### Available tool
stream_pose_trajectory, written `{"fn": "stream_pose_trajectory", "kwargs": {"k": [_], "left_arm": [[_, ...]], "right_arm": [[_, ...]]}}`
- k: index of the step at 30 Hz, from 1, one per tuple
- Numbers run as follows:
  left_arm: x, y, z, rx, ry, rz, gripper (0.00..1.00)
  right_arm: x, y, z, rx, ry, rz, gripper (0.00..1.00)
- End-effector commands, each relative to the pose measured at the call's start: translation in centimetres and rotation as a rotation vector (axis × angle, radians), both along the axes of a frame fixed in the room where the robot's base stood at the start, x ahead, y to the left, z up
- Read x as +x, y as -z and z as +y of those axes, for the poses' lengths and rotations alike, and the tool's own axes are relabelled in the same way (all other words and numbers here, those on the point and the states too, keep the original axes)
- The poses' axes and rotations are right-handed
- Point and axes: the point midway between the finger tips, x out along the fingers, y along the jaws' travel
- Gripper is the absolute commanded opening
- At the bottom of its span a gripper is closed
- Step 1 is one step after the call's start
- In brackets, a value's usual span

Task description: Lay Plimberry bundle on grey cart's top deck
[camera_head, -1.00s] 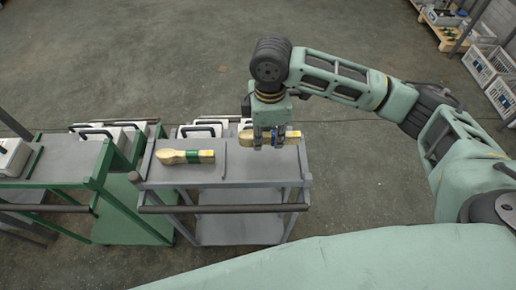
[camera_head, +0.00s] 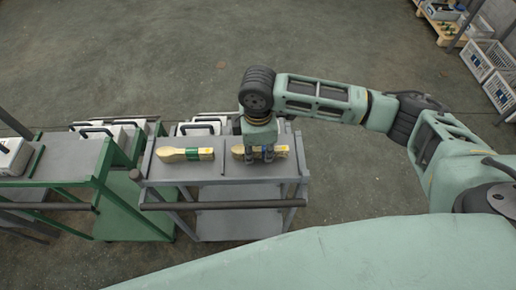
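The grey cart (camera_head: 213,194) stands in the middle of the camera_head view. A pale wooden spoon bundle with a green band (camera_head: 185,154) lies on the left half of its top deck. A second pale wooden spoon bundle with a blue band (camera_head: 238,149) is at the right half of the deck, at or just above its surface. My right gripper (camera_head: 260,158) points down over this bundle, its fingers around the banded middle. No name is readable on either band. My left gripper is not in view.
A green cart (camera_head: 62,160) with white cases (camera_head: 97,133) stands close at the left. More white cases (camera_head: 200,127) show behind the grey deck. White crates (camera_head: 480,60) and a wooden pallet (camera_head: 443,28) are at the upper right. The floor behind the carts is clear.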

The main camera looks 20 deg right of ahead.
Motion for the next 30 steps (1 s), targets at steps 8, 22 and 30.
{"fn": "stream_pose_trajectory", "kwargs": {"k": [8, 22, 30], "left_arm": [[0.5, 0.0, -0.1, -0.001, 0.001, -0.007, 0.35], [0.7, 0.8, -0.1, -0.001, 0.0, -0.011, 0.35], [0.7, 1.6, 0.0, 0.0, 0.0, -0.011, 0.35]], "right_arm": [[0.0, 0.0, 0.0, 0.0, 0.0, 0.0, 0.35], [0.1, -3.9, 0.1, 0.002, -0.001, -0.005, 0.35], [0.1, -9.6, 0.1, 0.001, -0.001, -0.004, 0.35]]}}
